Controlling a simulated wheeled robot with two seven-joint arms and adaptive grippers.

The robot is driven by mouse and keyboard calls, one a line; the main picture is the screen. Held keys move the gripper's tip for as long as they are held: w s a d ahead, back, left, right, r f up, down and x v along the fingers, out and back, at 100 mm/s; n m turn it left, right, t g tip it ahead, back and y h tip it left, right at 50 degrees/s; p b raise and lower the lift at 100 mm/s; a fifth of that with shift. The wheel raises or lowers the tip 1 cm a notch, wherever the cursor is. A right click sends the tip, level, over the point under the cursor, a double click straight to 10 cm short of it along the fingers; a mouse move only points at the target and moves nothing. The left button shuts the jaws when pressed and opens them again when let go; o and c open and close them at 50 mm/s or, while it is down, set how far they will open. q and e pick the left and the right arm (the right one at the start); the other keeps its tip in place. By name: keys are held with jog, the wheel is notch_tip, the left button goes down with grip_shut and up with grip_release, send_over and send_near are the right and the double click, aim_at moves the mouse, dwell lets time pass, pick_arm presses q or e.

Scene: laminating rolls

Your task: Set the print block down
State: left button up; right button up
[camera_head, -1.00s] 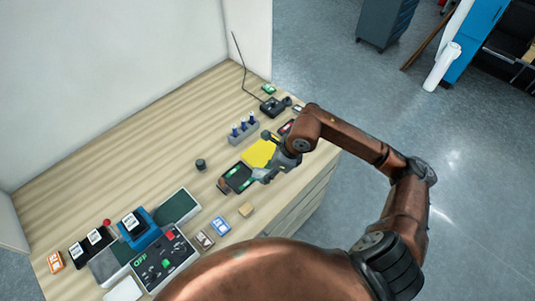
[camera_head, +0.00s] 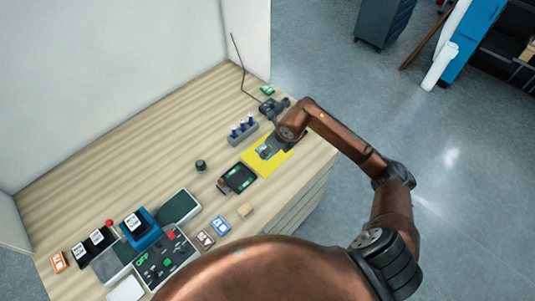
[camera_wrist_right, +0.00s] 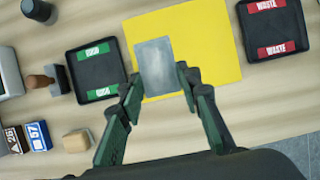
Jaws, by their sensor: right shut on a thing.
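The print block looks like a flat grey rectangular piece (camera_wrist_right: 157,66) in the right wrist view. My right gripper (camera_wrist_right: 158,84) is shut on it, with a finger at each side. The block is over the yellow mat (camera_wrist_right: 215,55), near its left side. I cannot tell whether it touches the mat. In the head view the block (camera_head: 265,152) and my right gripper (camera_head: 272,146) are over the yellow mat (camera_head: 262,168), partly hidden by my arm. My left gripper is not in view.
A black tray marked GOOD (camera_wrist_right: 97,70) lies left of the mat, and a black tray marked WASTE (camera_wrist_right: 272,28) lies right of it. A small wooden block (camera_wrist_right: 77,140) and a brown-handled stamp (camera_wrist_right: 40,81) stand further left. A rack with blue-topped pieces (camera_head: 243,131) stands behind the mat.

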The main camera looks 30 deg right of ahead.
jog(key=w+f, duration=0.1)
jog(key=f, duration=0.1)
jog(key=w+d+f, duration=0.1)
jog(key=w+f, duration=0.1)
jog(key=shift+d+f, duration=0.2)
notch_tip(320, 180, down, 3)
jog(key=shift+p, duration=0.65)
jog(key=shift+w+d+f, duration=0.1)
jog(key=shift+f, duration=0.15)
jog(key=o, duration=1.1)
jog(key=shift+r, duration=0.1)
jog(key=shift+r, duration=0.25)
jog(key=b+v, duration=0.1)
jog(key=v, duration=1)
jog(key=shift+s+d+r+b, duration=0.1)
jog(key=shift+s+r+b, duration=0.15)
jog(key=shift+b, duration=0.05)
